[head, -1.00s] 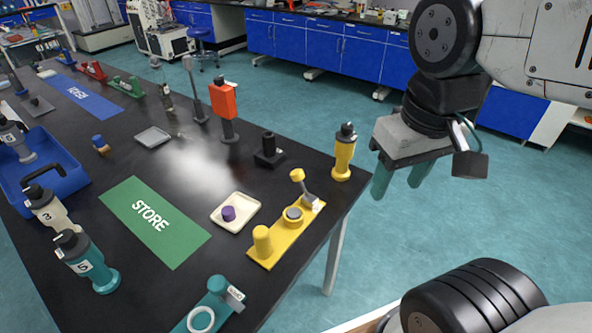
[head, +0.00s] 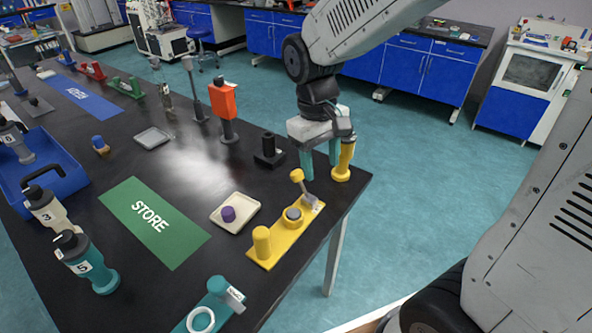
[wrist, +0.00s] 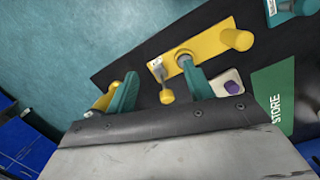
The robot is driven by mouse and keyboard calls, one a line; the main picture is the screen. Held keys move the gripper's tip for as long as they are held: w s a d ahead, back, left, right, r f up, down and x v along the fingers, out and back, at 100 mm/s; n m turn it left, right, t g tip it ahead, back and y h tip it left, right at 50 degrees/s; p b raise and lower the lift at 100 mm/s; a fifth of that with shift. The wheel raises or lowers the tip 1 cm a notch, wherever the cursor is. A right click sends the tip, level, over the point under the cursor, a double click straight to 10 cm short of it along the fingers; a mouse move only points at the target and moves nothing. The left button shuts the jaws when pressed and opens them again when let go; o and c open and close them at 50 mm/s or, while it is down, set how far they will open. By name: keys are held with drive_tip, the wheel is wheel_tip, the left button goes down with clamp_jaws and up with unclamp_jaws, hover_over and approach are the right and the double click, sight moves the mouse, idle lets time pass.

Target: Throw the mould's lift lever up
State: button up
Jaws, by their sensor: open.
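The yellow mould plate (head: 272,251) lies near the table's right edge, with a yellow post (head: 261,242) at its near end and a grey-topped round mould (head: 292,217) in the middle. The lift lever (head: 308,193) is at its far end, a grey arm tilted up and to the left with a yellow knob (head: 297,175). My gripper (head: 321,169) is open and empty, pointing down, just right of the knob in the head view. In the wrist view the lever's knob (wrist: 166,97) appears between the two teal fingers (wrist: 158,68); no contact is visible.
A yellow bottle (head: 343,165) stands close beside my gripper's right finger. A black block (head: 268,152) and a red-topped stand (head: 224,104) are behind. A cream tray (head: 246,206) with a purple piece (head: 228,214) lies left of the plate, beside the green STORE mat (head: 128,201).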

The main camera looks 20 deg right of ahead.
drive_tip(key=w+a+f+n, duration=0.1)
drive_tip(key=w+a+f, duration=0.15)
drive_tip(key=w, duration=0.35)
drive_tip(key=n+t, duration=0.1)
drive_tip(key=t, duration=0.1)
hover_over(296, 171)
drive_tip(key=shift+s+a+f, duration=0.3)
drive_tip(key=shift+a, duration=0.1)
drive_tip(key=f, duration=0.7)
drive_tip(key=shift+w+d+f, duration=0.15)
drive_tip(key=shift+d+f, duration=0.15)
clamp_jaws()
